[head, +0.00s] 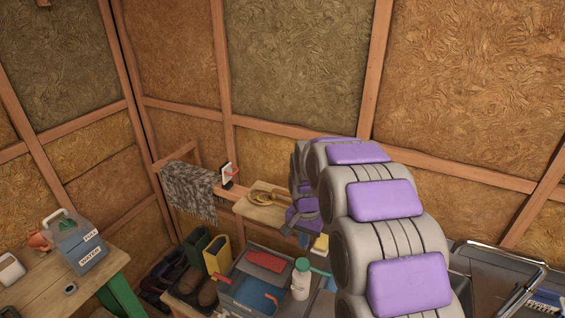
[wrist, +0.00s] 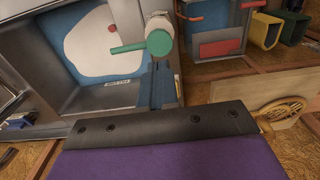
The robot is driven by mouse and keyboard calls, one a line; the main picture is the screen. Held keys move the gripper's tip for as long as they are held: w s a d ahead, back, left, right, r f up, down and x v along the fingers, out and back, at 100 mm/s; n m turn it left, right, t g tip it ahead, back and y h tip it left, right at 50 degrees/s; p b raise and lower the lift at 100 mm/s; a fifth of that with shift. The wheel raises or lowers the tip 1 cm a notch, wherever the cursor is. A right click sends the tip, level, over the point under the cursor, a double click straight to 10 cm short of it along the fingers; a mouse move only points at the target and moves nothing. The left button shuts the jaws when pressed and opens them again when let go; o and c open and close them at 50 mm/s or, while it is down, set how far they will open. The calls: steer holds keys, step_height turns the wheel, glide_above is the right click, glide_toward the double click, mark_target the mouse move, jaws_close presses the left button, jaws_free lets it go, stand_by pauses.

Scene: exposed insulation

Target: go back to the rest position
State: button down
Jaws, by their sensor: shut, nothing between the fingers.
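My arm, grey with purple pads, rises from the bottom of the head view and bends over toward the back wall. My gripper (head: 290,227) is at its far end, low over the bench area, partly hidden by my own arm links. It is shut and empty. In the wrist view, a dark bolted edge and purple surface of my gripper (wrist: 160,128) fill the bottom. A white bottle with a green nozzle (wrist: 158,42) is beyond that edge, apart from it.
A small wooden shelf (head: 262,214) holds a round wooden item. A blue-grey toolbox (head: 247,291), the white bottle (head: 300,284), and yellow (head: 218,258) and green boots stand below. A workbench (head: 50,283) with a labelled container (head: 80,244) is left. Open air lies above my arm.

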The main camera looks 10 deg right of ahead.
steer(key=s+r+n+g, duration=0.1)
steer(key=s+r+n, duration=0.2)
steer(key=s, duration=1.5)
steer(key=s+r+n+b, duration=0.1)
steer(key=s+r+n, duration=0.2)
steer(key=s, duration=1.6)
steer(key=shift+r+n+g, duration=0.25)
steer(key=shift+n+g, duration=0.15)
steer(key=shift+d, duration=0.1)
